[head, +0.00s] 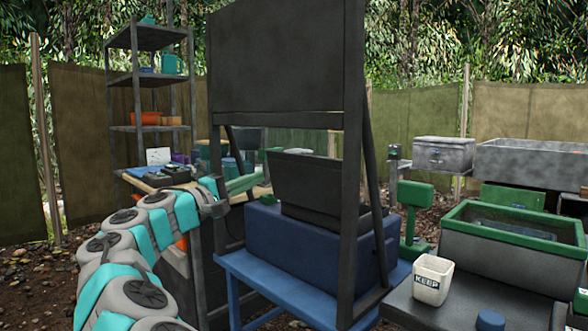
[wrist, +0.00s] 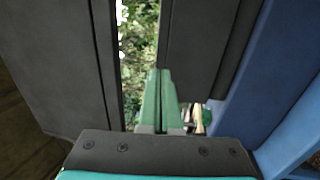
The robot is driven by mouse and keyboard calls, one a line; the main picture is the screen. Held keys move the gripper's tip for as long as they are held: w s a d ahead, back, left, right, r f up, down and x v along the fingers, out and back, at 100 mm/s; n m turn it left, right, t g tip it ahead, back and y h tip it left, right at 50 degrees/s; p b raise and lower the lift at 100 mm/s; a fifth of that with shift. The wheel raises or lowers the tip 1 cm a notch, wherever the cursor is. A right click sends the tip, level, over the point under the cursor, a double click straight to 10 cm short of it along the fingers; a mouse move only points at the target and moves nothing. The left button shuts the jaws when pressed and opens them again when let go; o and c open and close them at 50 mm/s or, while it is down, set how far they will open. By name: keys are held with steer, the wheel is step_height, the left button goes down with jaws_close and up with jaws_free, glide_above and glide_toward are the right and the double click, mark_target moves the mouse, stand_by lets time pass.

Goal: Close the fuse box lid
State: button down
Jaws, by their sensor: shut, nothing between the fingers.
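A blue box (head: 290,243) with an upright dark lid (head: 312,183) stands on a blue stand. It seems to be the fuse box, though no label shows; its lid is raised, so it stands open. A dark post hides part of the box and lid. My gripper (head: 243,183) is shut and empty, left of the lid. In the wrist view my gripper (wrist: 158,75) points toward a dark panel, apparently the lid (wrist: 205,45), with the blue box (wrist: 265,75) at right. I cannot tell whether the fingertips touch the lid.
A large dark board (head: 285,60) on posts rises in front of the box. In the wrist view a dark upright panel (wrist: 62,60) is close on the left. A tall shelf (head: 150,80) stands behind my arm. A KEEP cup (head: 432,280) sits on a bench at right.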

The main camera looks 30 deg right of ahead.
glide_toward(301, 156)
steer(key=x, duration=0.7)
steer(key=shift+f, duration=0.1)
steer(key=shift+p, duration=0.3)
